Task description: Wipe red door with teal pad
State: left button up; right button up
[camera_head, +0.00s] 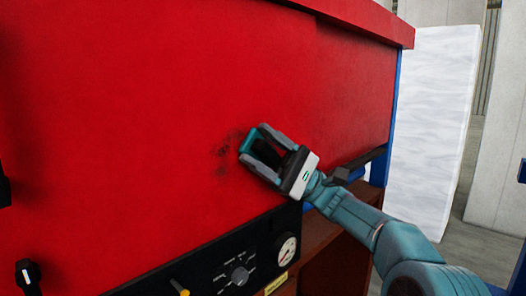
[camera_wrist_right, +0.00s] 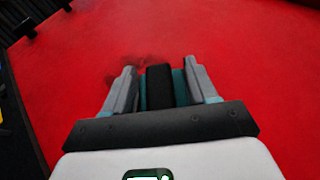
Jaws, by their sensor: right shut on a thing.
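The red door (camera_head: 150,110) is a large flat red panel filling most of the head view, and it also fills the background of the right wrist view (camera_wrist_right: 230,50). A dark smudge (camera_head: 224,160) marks the door just left of my right gripper. My right gripper (camera_head: 258,150) is shut on the black grip of the teal pad (camera_head: 247,141). The pad's teal edges show around the fingers in the right wrist view (camera_wrist_right: 178,88). The pad is at the door's surface; whether it touches is hard to tell. My left gripper is not in view.
A black control panel (camera_head: 205,282) with knobs, a yellow-tipped lever and a round gauge (camera_head: 287,251) runs below the door. A black handle (camera_head: 366,158) sticks out at the door's lower right. A white block (camera_head: 433,130) stands to the right.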

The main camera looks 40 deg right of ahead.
aim_at(257, 150)
jog(key=shift+a+f+b, duration=0.2)
jog(key=shift+a+b, duration=0.35)
jog(key=shift+s+a+b, duration=0.15)
jog(key=shift+a+b, duration=0.45)
jog(key=shift+a, duration=0.3)
jog(key=shift+a+r+b, duration=0.15)
jog(key=shift+a+b, duration=0.95)
jog(key=shift+a, duration=1.1)
jog(key=shift+s+a+b, duration=0.15)
jog(key=shift+a+b, duration=0.2)
jog(key=shift+b, duration=0.05)
jog(key=shift+s+a+b, duration=0.1)
jog(key=shift+a+b, duration=0.55)
jog(key=shift+a, duration=0.8)
jog(key=shift+r+p, duration=0.65)
jog(key=shift+r, duration=0.25)
jog(key=shift+d+p, duration=0.4)
jog(key=shift+d, duration=1.45)
jog(key=shift+w+d+p, duration=0.15)
jog(key=shift+d+p, duration=0.2)
jog(key=shift+d, duration=0.45)
jog(key=shift+w+d+p, duration=0.15)
jog(key=shift+d+p, duration=0.2)
jog(key=shift+d, duration=0.75)
jog(key=shift+w+d+p, duration=0.1)
jog(key=shift+d+p, duration=0.8)
jog(key=shift+d, duration=0.95)
jog(key=shift+a+f, duration=0.1)
